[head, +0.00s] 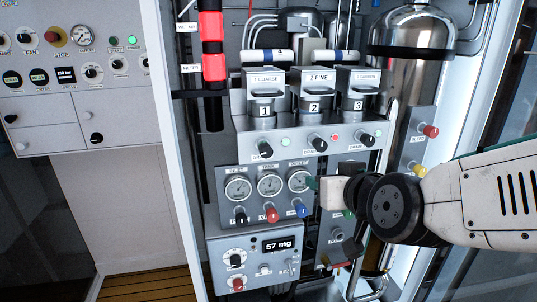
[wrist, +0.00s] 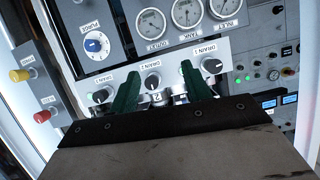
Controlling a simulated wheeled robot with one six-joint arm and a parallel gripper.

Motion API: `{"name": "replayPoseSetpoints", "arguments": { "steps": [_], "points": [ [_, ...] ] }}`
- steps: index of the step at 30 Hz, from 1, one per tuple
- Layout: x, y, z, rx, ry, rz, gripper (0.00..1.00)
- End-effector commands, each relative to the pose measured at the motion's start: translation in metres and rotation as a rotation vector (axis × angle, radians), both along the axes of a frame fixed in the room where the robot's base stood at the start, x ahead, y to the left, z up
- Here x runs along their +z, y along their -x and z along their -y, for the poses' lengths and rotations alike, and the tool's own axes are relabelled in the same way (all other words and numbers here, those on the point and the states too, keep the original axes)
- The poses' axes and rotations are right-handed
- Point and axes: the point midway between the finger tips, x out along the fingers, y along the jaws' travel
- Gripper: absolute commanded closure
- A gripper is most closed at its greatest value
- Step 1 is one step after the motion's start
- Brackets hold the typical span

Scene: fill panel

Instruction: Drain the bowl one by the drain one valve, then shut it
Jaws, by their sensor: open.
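Bowl one (head: 264,108) is the leftmost of three metal bowls in the head view, marked "1" under the block "1 COARSE". The drain one valve (head: 265,148) is the black knob on the grey panel below it, with a green light to its right. It appears as the right-hand black knob under the label "DRAIN 1" in the wrist view (wrist: 212,66). My gripper (head: 325,190) is in front of the gauge panel, lower and to the right of this valve. Its green fingers (wrist: 160,88) are apart and empty, with the drain two knob (wrist: 153,81) seen between them.
The drain two knob (head: 316,143) and drain three knob (head: 366,139) share the row. Several gauges (head: 269,184) and coloured knobs sit below. A metal tank (head: 412,35) and red and yellow knobs (head: 430,131) stand right. A white cabinet frame (head: 173,120) edges the left.

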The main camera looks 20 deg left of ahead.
Motion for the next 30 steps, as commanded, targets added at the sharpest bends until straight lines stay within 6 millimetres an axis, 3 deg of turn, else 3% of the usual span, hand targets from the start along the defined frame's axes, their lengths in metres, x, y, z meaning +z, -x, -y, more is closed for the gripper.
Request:
{"name": "replayPoseSetpoints", "arguments": {
  "steps": [1, 3, 7, 14, 24, 30],
  "points": [
    [-0.001, 0.003, -0.026, 0.018, -0.022, 0.059, 0.52],
    [0.004, 0.006, -0.051, 0.016, -0.058, 0.147, 0.52],
    [0.011, 0.016, -0.082, 0.008, -0.105, 0.271, 0.52],
    [0.017, 0.020, -0.101, -0.010, -0.135, 0.357, 0.52],
    [0.018, -0.025, -0.127, -0.011, -0.137, 0.358, 0.52],
    [0.018, -0.040, -0.136, -0.010, -0.137, 0.358, 0.52]
  ]
}}
